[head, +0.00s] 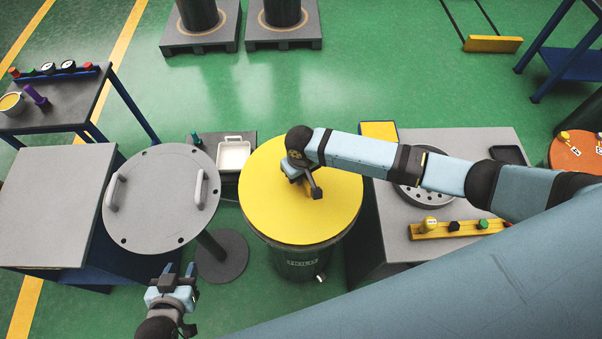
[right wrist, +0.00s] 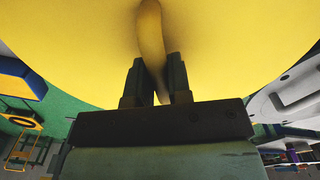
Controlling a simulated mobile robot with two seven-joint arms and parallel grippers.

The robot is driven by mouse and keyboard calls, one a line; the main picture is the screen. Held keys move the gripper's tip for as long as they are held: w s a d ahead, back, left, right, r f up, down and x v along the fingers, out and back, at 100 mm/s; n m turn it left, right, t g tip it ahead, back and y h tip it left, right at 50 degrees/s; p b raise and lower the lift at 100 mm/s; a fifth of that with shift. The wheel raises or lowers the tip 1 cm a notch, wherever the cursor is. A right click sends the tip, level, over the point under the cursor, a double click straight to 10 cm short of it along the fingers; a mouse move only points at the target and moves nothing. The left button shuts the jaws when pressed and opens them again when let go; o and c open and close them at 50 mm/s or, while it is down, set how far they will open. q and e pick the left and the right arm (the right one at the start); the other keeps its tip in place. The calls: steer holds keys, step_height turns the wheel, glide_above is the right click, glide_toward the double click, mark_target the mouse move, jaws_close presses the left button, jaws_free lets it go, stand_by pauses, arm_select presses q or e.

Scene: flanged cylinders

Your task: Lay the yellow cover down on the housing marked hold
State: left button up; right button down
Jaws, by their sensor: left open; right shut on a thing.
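The yellow cover (head: 270,205) is a wide round disc above the dark green housing (head: 300,263) in the middle of the head view. The housing has a pale label on its front, too small to read surely. I cannot tell whether the cover touches the housing rim, which it hides. My right gripper (head: 311,184) is over the cover's middle. In the right wrist view, its fingers (right wrist: 153,85) are shut on the cover's yellow handle (right wrist: 151,45). My left gripper (head: 179,271) is open and empty at the lower left, apart from the cover.
A grey round lid (head: 150,205) with two handles lies left of the housing, near a round stand base (head: 222,257). A white tray (head: 233,154) sits behind. A grey bench (head: 455,142) on the right carries a perforated disc and a yellow rack (head: 455,229).

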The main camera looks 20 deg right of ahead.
steer(key=shift+f, duration=0.25)
stand_by(0.3)
steer(key=shift+p, duration=0.5)
steer(key=shift+f, duration=1.1)
stand_by(3.3)
steer(key=c, duration=1)
jaws_free()
steer(key=shift+r, duration=3.55)
